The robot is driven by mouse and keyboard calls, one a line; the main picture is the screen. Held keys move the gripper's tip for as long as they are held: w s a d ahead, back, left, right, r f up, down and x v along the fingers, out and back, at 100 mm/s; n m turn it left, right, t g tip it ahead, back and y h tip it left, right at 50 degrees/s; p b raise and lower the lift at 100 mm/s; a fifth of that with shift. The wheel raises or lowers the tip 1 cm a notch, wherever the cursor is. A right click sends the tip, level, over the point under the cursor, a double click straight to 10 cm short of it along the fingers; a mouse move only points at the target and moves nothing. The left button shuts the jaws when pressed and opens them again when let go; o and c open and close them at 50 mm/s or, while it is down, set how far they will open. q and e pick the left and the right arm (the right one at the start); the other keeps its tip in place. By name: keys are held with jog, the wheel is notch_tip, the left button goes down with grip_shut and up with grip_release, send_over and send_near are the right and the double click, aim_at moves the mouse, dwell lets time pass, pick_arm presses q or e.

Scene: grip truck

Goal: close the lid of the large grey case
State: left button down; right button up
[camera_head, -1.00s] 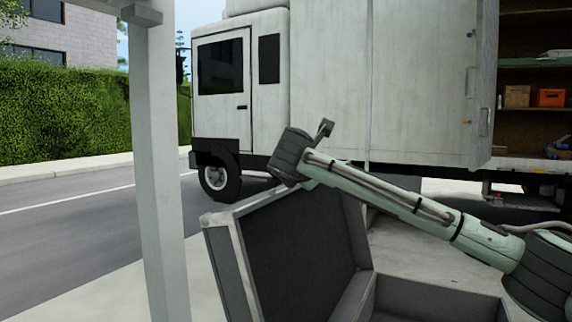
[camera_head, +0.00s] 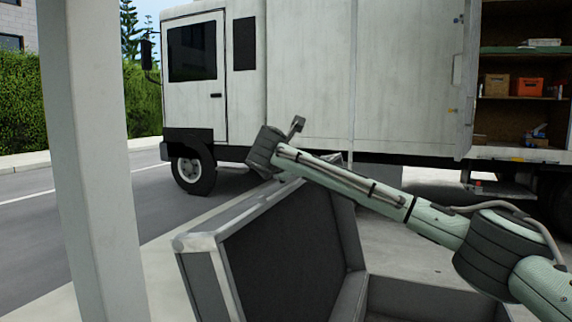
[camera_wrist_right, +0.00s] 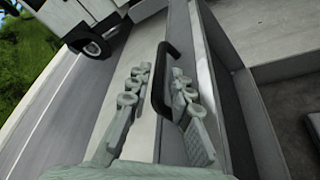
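The large grey case stands open at the bottom of the head view, its dark-lined lid (camera_head: 275,255) raised and leaning left of the low base (camera_head: 420,297). My right arm reaches from the right over the lid's upper edge. Its gripper is hidden behind the lid there. In the right wrist view, my right gripper (camera_wrist_right: 158,95) has its two fingers apart, one on each side of a black handle (camera_wrist_right: 164,75) beside the lid's pale outer face. I cannot tell whether either finger touches the handle. My left gripper is in neither view.
A white post (camera_head: 95,160) stands left of the case. A white box truck (camera_head: 310,70) is parked behind, with open shelves (camera_head: 520,65) holding boxes at right. Pale pavement and a grey road (camera_head: 40,215) lie around the case.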

jog(key=shift+x, duration=1.3)
grip_shut()
